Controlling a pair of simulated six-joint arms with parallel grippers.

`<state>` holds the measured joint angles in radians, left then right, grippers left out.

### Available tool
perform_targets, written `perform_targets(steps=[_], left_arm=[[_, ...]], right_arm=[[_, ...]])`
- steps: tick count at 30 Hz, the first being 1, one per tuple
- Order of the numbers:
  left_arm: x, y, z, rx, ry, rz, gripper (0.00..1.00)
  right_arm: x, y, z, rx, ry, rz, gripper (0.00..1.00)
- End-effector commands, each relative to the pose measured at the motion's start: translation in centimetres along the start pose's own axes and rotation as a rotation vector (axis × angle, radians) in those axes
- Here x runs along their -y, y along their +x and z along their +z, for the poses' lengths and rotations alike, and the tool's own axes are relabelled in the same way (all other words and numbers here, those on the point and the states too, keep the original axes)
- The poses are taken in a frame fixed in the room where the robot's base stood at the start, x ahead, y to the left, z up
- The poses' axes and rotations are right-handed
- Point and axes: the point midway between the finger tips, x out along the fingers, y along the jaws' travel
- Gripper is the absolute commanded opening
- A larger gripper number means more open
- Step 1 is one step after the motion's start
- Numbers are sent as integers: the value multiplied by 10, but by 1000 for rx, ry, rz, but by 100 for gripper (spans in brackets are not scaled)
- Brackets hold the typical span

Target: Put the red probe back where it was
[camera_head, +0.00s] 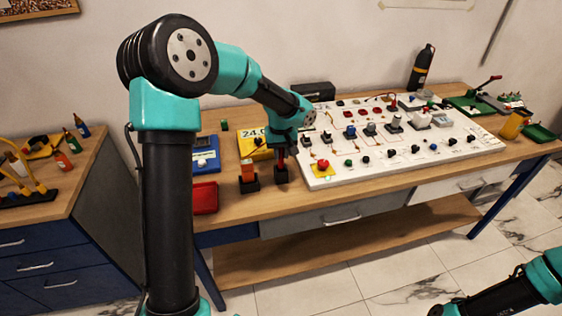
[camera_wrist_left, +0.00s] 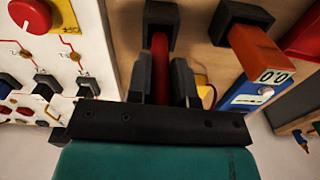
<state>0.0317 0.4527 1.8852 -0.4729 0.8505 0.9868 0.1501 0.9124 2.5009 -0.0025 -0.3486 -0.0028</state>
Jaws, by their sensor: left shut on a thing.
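The red probe (camera_wrist_left: 159,68) is a red rod between the two dark fingers of my left gripper (camera_wrist_left: 161,85), which is shut on it. In the head view my left gripper (camera_head: 281,150) is over a black holder (camera_head: 281,175) near the front of the table. In the left wrist view the probe's far end meets this black holder (camera_wrist_left: 163,17); I cannot tell how deep it sits. Just left of it in the head view, a second black holder (camera_head: 249,184) carries an orange meter (camera_head: 248,169). The meter's display (camera_wrist_left: 272,76) reads 0.0 in the left wrist view.
A white panel (camera_head: 400,170) with knobs, plugs and a red button (camera_head: 323,164) lies close to the right of the holder. A yellow device (camera_head: 250,146) reading 24.0, a blue device (camera_head: 205,155) and a red tray (camera_head: 204,198) are close by. My right arm shows at lower right, its gripper out of frame.

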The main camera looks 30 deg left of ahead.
Motion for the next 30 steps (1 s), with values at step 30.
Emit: perform_targets(steps=[30], left_arm=[[0,40,0,1,0,0,28]], right_arm=[[0,0,0,0,0,0,43]])
